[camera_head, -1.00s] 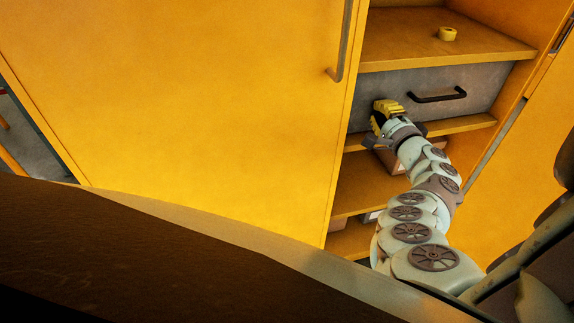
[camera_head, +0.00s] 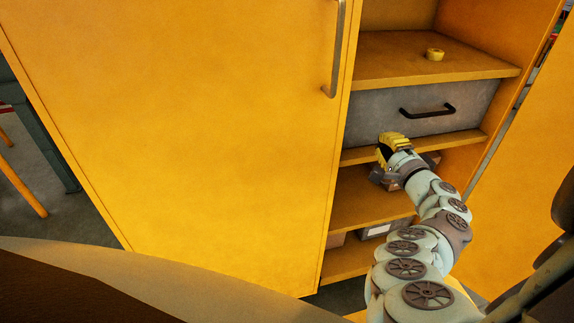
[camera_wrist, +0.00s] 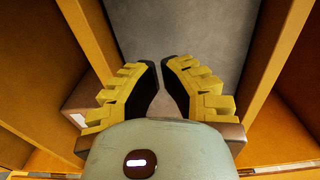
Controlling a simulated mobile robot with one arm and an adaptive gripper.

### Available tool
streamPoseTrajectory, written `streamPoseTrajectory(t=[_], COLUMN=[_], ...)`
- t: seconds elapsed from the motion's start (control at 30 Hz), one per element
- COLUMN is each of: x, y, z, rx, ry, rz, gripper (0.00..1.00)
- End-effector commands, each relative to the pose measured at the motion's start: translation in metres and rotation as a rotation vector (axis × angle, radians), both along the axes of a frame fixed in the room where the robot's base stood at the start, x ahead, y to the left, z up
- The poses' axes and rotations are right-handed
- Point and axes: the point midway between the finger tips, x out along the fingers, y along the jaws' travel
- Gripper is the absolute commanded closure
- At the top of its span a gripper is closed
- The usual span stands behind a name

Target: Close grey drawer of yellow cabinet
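The grey drawer (camera_head: 375,116) sits in the open right part of the yellow cabinet (camera_head: 190,130), between two shelves. Its front looks pushed in, level with or slightly behind the shelf edges, and no drawer sides show. Its black handle (camera_head: 428,111) is right of my gripper (camera_head: 386,146). My gripper is in front of the drawer's lower left part and the shelf edge below; I cannot tell whether it touches. In the wrist view, the yellow fingers (camera_wrist: 161,75) are almost together with a slim, empty gap, and a grey surface (camera_wrist: 180,30) lies beyond them.
Boxes, one with a white label (camera_head: 376,230), stand on the lower shelves. The cabinet's left door with its bar handle (camera_head: 337,50) is shut. Another yellow panel (camera_head: 520,180) stands at right.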

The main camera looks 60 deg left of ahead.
Motion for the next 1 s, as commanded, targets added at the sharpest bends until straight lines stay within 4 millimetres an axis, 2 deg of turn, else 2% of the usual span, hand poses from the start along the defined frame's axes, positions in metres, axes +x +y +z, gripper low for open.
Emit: streamPoseTrajectory(t=[0.6, 0.77, 1.0], x=[-0.026, -0.029, -0.03], y=[-0.073, -0.082, -0.084], z=[0.002, 0.002, 0.003], rx=[0.003, 0.002, -0.001], ry=[-0.001, -0.002, 0.0], rz=[-0.001, 0.0, -0.002], gripper=[1.0, 1.0, 1.0])
